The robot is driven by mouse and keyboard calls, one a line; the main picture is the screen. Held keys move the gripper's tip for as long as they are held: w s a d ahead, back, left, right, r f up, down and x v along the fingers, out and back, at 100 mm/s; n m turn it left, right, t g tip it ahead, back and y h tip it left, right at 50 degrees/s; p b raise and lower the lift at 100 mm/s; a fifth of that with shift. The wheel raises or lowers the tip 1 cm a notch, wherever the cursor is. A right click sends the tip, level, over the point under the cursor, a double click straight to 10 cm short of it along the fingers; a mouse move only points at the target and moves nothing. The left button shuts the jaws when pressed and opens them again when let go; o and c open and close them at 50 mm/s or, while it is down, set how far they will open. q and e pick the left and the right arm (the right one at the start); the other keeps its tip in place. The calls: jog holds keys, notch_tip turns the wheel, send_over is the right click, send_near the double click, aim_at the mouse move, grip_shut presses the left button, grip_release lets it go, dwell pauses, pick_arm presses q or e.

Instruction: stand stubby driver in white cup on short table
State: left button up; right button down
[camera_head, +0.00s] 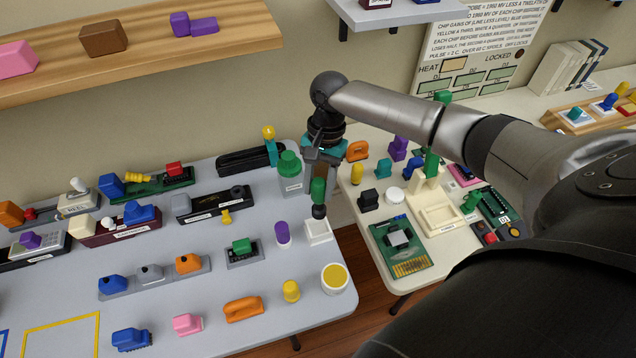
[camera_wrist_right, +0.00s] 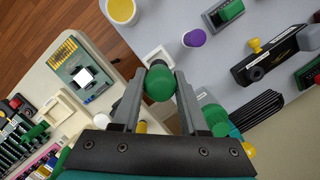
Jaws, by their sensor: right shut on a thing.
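The stubby driver, with a green handle (camera_head: 318,190) and a dark lower end, is upright in my right gripper (camera_head: 321,173). Its green handle (camera_wrist_right: 159,84) also shows between the fingers of the right gripper (camera_wrist_right: 157,82) in the wrist view. A small square white cup (camera_head: 319,234) stands near the right edge of the grey table (camera_head: 262,288). The driver's dark end is over the cup's opening; I cannot tell whether it is inside. In the wrist view the cup (camera_wrist_right: 152,54) is partly hidden behind the driver. My left gripper is not in view.
A cream table (camera_head: 388,262) with a green circuit board (camera_head: 402,246) stands to the right, across a gap.

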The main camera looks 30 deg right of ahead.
aim_at(318, 203)
jog(key=shift+r+p, duration=0.1)
jog(key=shift+p, duration=0.8)
jog(key=shift+d+b+x, duration=0.15)
jog(key=shift+b+x, duration=0.3)
jog(key=shift+x, duration=0.35)
jog(key=shift+d+b+x, duration=0.15)
jog(key=shift+b+x, duration=0.25)
jog(key=shift+x, duration=0.35)
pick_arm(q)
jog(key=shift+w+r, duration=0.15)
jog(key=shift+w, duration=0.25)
pick_arm(e)
jog(key=shift+w, duration=0.25)
pick_arm(q)
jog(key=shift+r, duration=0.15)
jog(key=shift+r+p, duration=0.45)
jog(key=shift+p, duration=0.2)
pick_arm(e)
jog(key=shift+a, duration=0.1)
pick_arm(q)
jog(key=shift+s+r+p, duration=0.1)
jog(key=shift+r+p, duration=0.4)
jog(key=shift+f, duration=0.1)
pick_arm(e)
jog(key=shift+f, duration=0.3)
